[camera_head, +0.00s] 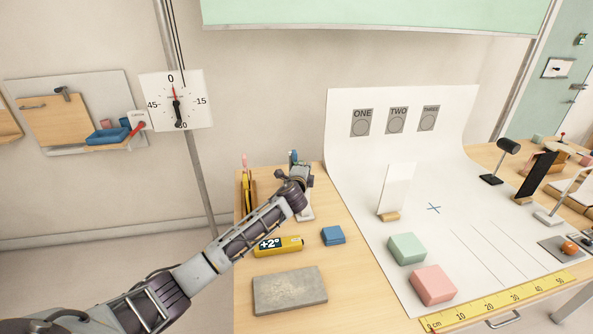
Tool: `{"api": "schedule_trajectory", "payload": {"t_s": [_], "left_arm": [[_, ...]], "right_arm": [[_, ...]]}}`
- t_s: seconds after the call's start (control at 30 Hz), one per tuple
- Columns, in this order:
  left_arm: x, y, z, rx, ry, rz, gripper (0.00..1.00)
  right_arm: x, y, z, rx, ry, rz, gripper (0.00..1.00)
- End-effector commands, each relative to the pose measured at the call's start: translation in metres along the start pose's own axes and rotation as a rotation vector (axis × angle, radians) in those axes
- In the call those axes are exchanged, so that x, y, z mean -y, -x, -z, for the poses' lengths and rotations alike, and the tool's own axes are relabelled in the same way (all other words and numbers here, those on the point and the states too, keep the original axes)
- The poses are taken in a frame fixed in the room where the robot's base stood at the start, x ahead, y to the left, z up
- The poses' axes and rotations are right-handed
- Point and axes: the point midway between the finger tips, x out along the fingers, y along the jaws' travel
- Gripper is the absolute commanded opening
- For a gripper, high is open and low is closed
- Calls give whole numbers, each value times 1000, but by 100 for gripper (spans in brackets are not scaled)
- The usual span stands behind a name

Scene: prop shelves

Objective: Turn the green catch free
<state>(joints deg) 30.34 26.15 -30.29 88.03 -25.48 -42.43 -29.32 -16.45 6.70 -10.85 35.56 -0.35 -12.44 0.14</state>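My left arm reaches in from the lower left over the wooden table. My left gripper (297,179) is at the table's back left part, over a small upright fixture with a light base plate (306,212). A small blue-green piece (293,156) shows just behind and above the gripper. I cannot tell whether it is the green catch, or whether the gripper touches it. The gripper hides most of the fixture, and its fingers are too small and overlapped to read as open or shut. My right gripper is not in view.
Left of the gripper stand yellow and black upright items (248,190). A white backdrop sheet (345,150) carries green (407,248) and pink (433,284) blocks.

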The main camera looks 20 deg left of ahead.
Motion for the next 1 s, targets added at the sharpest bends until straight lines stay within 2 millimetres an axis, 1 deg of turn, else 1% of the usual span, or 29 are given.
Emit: {"api": "schedule_trajectory", "payload": {"t_s": [0.1, 0.2, 0.3, 0.37, 0.47, 0.73, 0.87, 1.0], "left_arm": [[0, -1, 1, 22, 4, 1, 0], [0, -2, 3, 41, 9, 1, 0], [0, -3, 4, 64, 11, 1, 0], [0, -4, 5, 80, 15, 0, 0], [0, -5, 7, 108, 20, 0, 0], [0, -9, 11, 195, 32, 0, 0], [1, -11, 14, 240, 40, -1, 0], [1, -13, 16, 290, 46, -1, 0]], "right_arm": [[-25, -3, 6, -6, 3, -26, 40], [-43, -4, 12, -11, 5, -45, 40], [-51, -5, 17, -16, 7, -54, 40], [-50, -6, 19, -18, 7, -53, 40], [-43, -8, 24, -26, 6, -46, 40], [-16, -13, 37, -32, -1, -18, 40], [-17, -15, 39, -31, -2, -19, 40], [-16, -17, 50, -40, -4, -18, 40]]}}
